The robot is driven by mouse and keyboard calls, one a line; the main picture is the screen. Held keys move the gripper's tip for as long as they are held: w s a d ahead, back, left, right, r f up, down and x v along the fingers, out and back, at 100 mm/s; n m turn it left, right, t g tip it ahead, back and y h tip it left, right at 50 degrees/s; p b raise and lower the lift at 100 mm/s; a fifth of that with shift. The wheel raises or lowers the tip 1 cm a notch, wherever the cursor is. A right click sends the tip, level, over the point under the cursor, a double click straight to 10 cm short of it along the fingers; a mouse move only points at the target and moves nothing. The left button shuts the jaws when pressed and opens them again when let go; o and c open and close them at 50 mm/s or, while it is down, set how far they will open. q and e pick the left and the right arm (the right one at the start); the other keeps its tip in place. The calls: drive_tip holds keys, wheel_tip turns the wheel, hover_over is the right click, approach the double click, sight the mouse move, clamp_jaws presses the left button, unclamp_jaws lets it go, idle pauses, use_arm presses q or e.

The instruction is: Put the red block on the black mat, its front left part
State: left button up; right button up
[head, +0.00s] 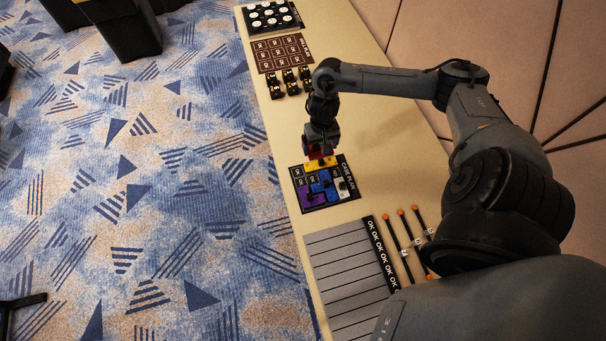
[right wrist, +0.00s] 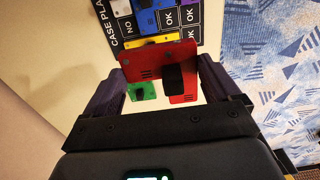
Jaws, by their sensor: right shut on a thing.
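My right gripper (head: 319,147) is shut on the red block (head: 317,155) and holds it by the far edge of the black mat (head: 348,174). In the right wrist view the red block (right wrist: 150,62) shows between the fingers of my right gripper (right wrist: 163,82), with a dark knob in front of it. The mat, lettered CASE PLAN, carries a yellow block (head: 322,163), a blue block (head: 321,187), a purple block (head: 310,199) and a whitish block (head: 344,190). I cannot tell whether the red block touches the mat or the yellow block. My left gripper is not in view.
A green block (right wrist: 141,93) shows in the right wrist view, behind the red block. Small black and yellow items (head: 290,82) stand on the table farther off. A grey slatted panel (head: 345,280) and orange-tipped sticks (head: 404,240) lie nearer. The table's left edge borders carpet.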

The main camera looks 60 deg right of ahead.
drive_tip(key=s+d+f+b, duration=0.2)
drive_tip(key=s+f, duration=0.3)
drive_tip(key=s, duration=0.2)
drive_tip(key=b, duration=0.3)
hover_over(306, 179)
wheel_tip(306, 179, down, 8)
drive_tip(key=shift+r, duration=0.1)
drive_tip(key=shift+a+f+b, duration=0.1)
drive_tip(key=shift+f+b, duration=0.55)
drive_tip(key=shift+f, duration=1.45)
drive_tip(key=o, duration=0.8)
drive_tip(key=shift+f, duration=0.1)
